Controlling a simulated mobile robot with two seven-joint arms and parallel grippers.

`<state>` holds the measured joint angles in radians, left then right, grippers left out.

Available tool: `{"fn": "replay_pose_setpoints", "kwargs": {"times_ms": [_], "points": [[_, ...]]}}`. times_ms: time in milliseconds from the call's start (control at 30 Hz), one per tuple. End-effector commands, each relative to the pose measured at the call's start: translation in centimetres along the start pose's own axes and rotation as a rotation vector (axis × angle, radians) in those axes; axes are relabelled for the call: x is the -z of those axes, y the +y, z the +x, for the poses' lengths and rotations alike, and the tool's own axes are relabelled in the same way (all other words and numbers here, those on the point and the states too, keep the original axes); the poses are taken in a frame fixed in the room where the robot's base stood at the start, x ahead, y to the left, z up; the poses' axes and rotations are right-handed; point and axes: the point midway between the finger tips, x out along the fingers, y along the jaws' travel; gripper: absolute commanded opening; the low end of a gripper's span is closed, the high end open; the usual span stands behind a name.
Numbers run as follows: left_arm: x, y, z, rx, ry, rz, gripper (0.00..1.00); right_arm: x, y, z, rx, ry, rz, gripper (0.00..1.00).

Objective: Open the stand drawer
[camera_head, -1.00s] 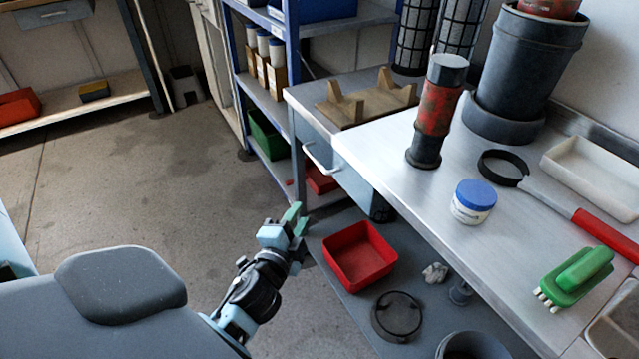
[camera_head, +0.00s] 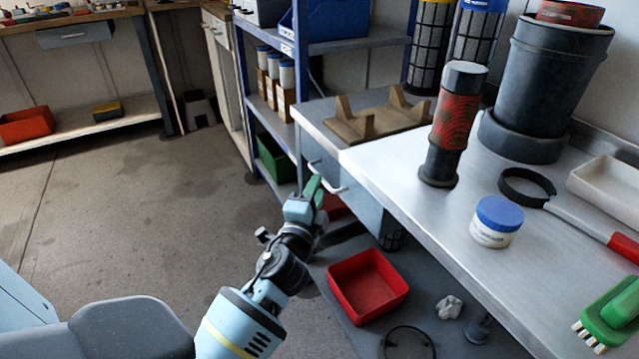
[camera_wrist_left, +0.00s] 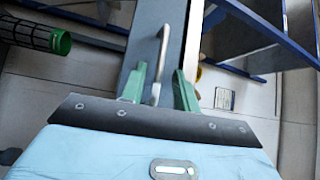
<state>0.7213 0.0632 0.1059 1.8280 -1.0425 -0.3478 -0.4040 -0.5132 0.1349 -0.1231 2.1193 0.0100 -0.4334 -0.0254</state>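The stand drawer (camera_head: 352,198) is a grey-blue front under the left end of the metal worktop, and it looks shut. Its light bar handle (camera_head: 327,178) sticks out toward the floor side. My left gripper (camera_head: 315,188) is at the handle. In the left wrist view the two green fingers (camera_wrist_left: 158,88) are apart, with the drawer handle (camera_wrist_left: 161,58) running between them. The handle's lower end lies nearer the left finger; contact is not clear. The drawer front (camera_wrist_left: 150,22) shows behind the handle. My right gripper is in neither view.
On the worktop (camera_head: 415,215) stand a red-black cylinder (camera_head: 453,125), a blue-lidded jar (camera_head: 497,221) and a wooden cradle (camera_head: 375,115). A red bin (camera_head: 367,285) sits on the lower shelf. A blue shelf rack (camera_head: 300,75) stands behind. Open floor (camera_head: 120,210) lies left.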

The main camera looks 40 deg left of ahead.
Motion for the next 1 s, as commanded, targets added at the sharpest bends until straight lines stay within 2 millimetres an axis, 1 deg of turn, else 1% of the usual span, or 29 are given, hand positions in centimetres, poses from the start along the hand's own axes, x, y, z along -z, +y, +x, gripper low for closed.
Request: {"fn": "replay_pose_setpoints", "kwargs": {"times_ms": [33, 100, 233, 333, 567, 667, 800, 1000], "points": [[0.0, -0.1, 0.8, 0.002, 0.000, 0.001, 0.31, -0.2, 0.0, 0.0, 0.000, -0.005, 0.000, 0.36], [0.0, 0.0, 1.6, 0.001, 0.000, 0.001, 0.31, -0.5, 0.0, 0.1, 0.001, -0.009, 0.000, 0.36], [0.0, 0.0, 2.5, 0.000, 0.000, 0.000, 0.31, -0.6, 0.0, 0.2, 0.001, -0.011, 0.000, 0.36], [0.0, 0.0, 2.8, 0.000, 0.000, 0.000, 0.31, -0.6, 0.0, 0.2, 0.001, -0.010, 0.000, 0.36], [0.0, 0.0, 2.8, 0.000, 0.000, 0.000, 0.31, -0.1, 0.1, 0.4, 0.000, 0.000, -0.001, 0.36], [0.0, 0.0, 2.8, 0.000, 0.000, 0.000, 0.19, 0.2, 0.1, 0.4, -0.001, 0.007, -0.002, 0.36], [0.0, 0.0, 2.8, 0.000, 0.000, 0.000, 0.01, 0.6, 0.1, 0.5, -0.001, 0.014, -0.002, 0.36], [0.0, 0.0, 2.8, -0.001, 0.000, 0.000, 0.00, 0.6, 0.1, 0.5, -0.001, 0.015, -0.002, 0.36]]}}
